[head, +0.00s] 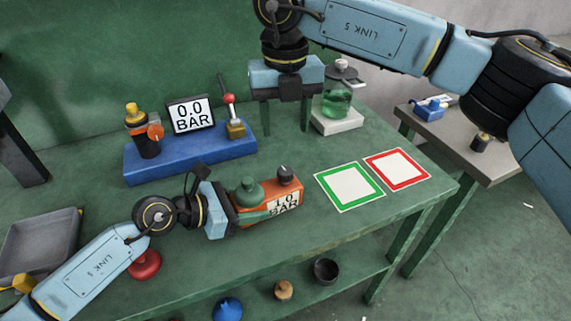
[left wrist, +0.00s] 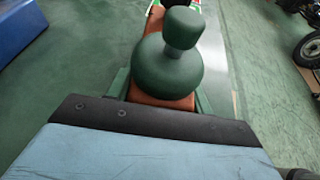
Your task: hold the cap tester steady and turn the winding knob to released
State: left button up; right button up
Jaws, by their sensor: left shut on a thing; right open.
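The cap tester (head: 270,207) is an orange block near the table's front edge, with a display that reads 1.0 BAR. A green rounded part (head: 248,192) sits on its left end and a dark knob (head: 285,174) on its right end. My left gripper (head: 252,214) is shut on the tester's body, its fingers along both sides. In the left wrist view the green part (left wrist: 169,68) stands between the fingers and largely hides the orange body (left wrist: 160,99). My right gripper (head: 286,117) is open and empty, fingers pointing down, above the table behind the tester.
A green flask (head: 337,102) stands back right. Green-framed (head: 349,187) and red-framed (head: 397,168) cards lie bare to the right.

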aim_at(285, 170)
notch_tip(285, 170, down, 11)
jog(key=m, duration=1.4)
jog(key=shift+f+m, duration=0.1)
jog(key=shift+m, duration=0.3)
jog(key=c, duration=1)
